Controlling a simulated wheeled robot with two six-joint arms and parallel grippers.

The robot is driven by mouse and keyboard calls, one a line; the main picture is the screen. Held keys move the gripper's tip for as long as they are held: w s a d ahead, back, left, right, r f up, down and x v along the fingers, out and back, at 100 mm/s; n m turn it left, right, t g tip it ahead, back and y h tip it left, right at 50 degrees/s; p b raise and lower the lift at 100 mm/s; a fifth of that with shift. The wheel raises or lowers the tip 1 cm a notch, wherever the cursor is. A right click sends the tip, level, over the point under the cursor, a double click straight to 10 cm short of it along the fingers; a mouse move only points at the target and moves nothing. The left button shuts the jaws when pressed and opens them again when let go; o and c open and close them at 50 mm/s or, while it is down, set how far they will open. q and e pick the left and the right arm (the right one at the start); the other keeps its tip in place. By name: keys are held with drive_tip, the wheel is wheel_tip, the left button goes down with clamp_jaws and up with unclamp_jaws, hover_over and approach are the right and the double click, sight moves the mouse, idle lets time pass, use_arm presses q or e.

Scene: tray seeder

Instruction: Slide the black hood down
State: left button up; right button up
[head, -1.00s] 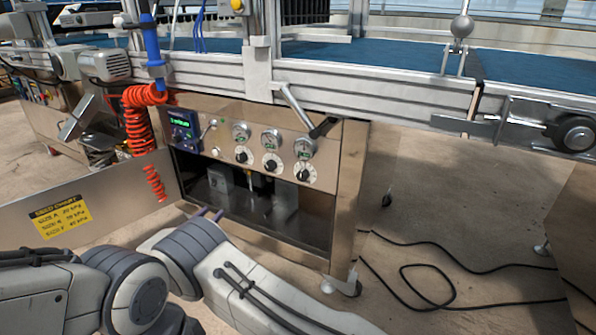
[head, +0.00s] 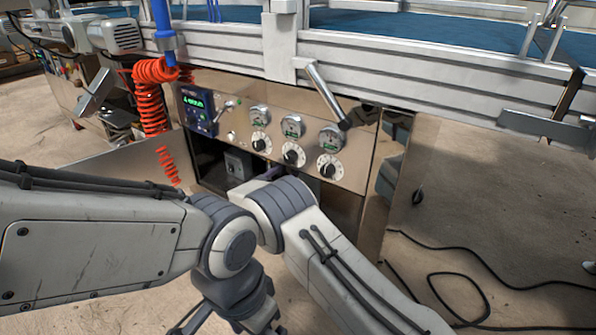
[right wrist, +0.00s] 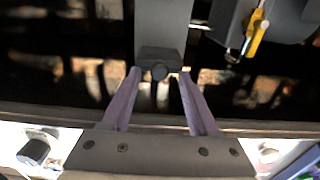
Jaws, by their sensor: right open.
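My right gripper (head: 270,173) reaches into the dark opening below the gauge panel; its arm hides most of it in the head view. In the right wrist view its two pale purple fingers (right wrist: 158,95) are apart. A dark block with a round knob (right wrist: 159,70), at the end of a grey post (right wrist: 162,25), shows between and beyond the fingertips. It may be the black hood, but I cannot tell for sure. I cannot tell whether the fingers touch it. An arm comes in from the left in the head view, and I see no left gripper fingers.
The steel panel (head: 355,170) carries several gauges and dials, a display (head: 196,108) and, above, a black-tipped lever (head: 326,95). A coiled red hose (head: 152,100) hangs at the left. A yellow-handled fitting (right wrist: 256,34) is right of the post. Black cables (head: 460,285) lie on the floor.

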drive_tip(key=shift+w+d, duration=0.45)
drive_tip(key=shift+w, duration=0.15)
drive_tip(key=shift+d, duration=0.1)
clamp_jaws()
drive_tip(key=shift+s, duration=0.1)
idle(0.8)
